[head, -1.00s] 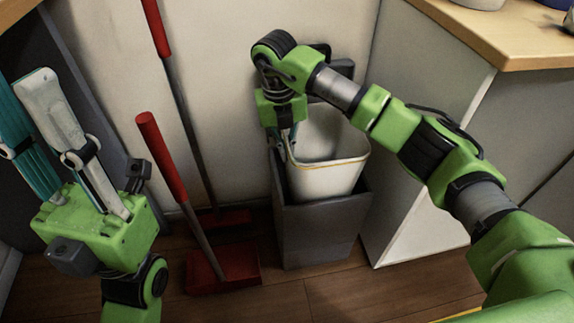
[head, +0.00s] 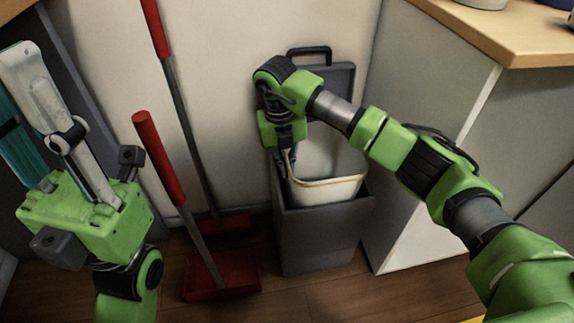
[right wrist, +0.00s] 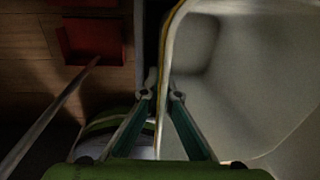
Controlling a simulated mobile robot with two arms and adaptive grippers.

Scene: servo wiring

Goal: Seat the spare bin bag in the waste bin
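The waste bin (head: 318,240) is a tall dark grey box standing on the floor against the wall. The spare bin bag (head: 325,190), white with a yellowish line at its rim, is partly inside the bin, its rim near the bin's top edge. It fills the right of the right wrist view (right wrist: 245,90). My right gripper (head: 290,152) is shut on the bag's left rim; its two fingers (right wrist: 163,97) pinch that rim in the right wrist view. My left gripper (head: 22,100) is open and empty, pointing up at the far left.
A red dustpan (head: 222,275) and a red-handled broom (head: 165,60) stand left of the bin. A grey panel with a black handle (head: 310,50) rises behind the bin. A cabinet with a wooden top (head: 500,35) stands close on the right.

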